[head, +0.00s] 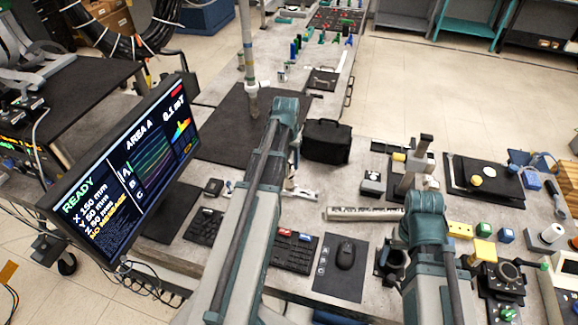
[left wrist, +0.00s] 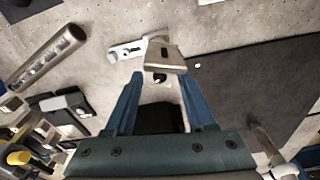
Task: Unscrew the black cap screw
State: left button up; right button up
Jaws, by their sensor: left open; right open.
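My left gripper (left wrist: 160,82) is open in the left wrist view, its two blue fingers spread apart with nothing seen between their tips but the scene below. A grey metal block (left wrist: 166,62) with a small dark spot on its face shows at the fingertips, next to a white slotted bracket (left wrist: 128,50). I cannot tell whether that dark spot is the black cap screw, and I make out no clear screw elsewhere. In the head view the white bracket (head: 304,194) is partly covered by my left arm, which hides the gripper. My right gripper is hidden behind its arm.
A black bag (head: 326,141) stands beyond the bracket, with a dark mat (head: 225,125) and upright pole (head: 247,50) to its left. A long tube (head: 362,213) lies to the right. A monitor (head: 125,165), keyboard (head: 292,249) and mouse (head: 345,257) occupy the near side.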

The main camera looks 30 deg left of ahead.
pick_arm(q)
notch_tip(320, 180, up, 13)
jog(key=s+p, duration=0.1)
jog(key=p, duration=1.1)
jog(key=shift+d+f, duration=0.1)
jog(key=shift+d, duration=0.1)
jog(key=s+d+f+m+b, duration=0.1)
jog(key=s+d+f+b, duration=0.3)
jog(key=d, duration=0.6)
jog(key=s+d+f+m+b, duration=0.2)
jog(key=s+d+f+b, duration=0.2)
jog(key=d, duration=0.6)
jog(key=s+d+f+m+g+y+b, duration=0.1)
jog(key=s+d+f+b, duration=0.3)
jog(key=s+d, duration=0.3)
jog(key=d, duration=0.3)
jog(key=shift+f+m, duration=0.3)
jog(key=shift+m, duration=0.1)
